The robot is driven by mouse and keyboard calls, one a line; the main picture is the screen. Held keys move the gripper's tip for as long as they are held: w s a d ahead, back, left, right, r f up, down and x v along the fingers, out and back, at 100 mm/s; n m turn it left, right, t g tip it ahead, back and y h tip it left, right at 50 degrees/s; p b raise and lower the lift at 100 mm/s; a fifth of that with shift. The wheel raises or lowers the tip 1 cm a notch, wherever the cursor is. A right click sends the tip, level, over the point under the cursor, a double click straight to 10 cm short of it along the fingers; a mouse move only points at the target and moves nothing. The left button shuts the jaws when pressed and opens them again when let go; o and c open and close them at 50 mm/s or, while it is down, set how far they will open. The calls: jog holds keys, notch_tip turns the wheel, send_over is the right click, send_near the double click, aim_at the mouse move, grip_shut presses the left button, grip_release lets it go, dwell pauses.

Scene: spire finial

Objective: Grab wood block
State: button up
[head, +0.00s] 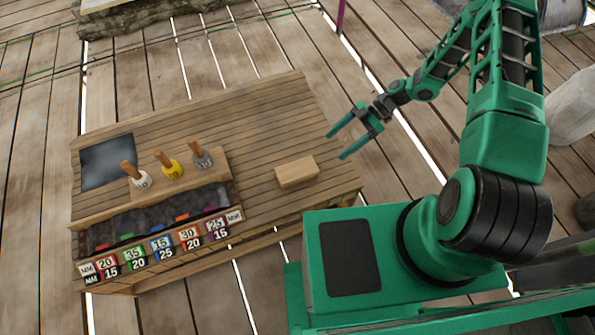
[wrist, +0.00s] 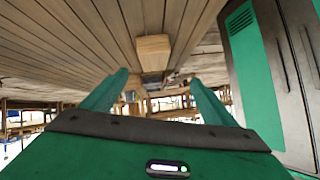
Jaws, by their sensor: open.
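The wood block (head: 296,172) is a plain light-brown rectangular block lying on the right part of the slatted wooden table (head: 255,115). It also shows in the wrist view (wrist: 153,52), beyond and between the fingers. My gripper (head: 334,145) is open and empty, to the right of and above the block in the head view, apart from it. In the wrist view my gripper (wrist: 155,92) shows its two green fingers spread wide with nothing between them.
Several wooden-handled stamps, white (head: 142,181), yellow (head: 172,172) and grey (head: 202,160), stand on a raised ledge at the table's left. A bin with numbered labels (head: 160,245) runs along the front. A dark panel (head: 107,163) lies at the left. The table's back half is clear.

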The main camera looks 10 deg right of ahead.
aim_at(300, 167)
jog(key=a+f, duration=0.2)
jog(key=s+a+f+n+y, duration=0.1)
jog(key=a, duration=0.1)
jog(key=a+f+n+y, duration=0.1)
jog(key=f, duration=0.1)
jog(key=shift+s+a+f, duration=0.35)
jog(key=shift+s+a, duration=0.05)
jog(key=shift+y, duration=0.3)
jog(key=x, duration=1.1)
jog(key=shift+w, duration=0.25)
jog(key=c, duration=1.3)
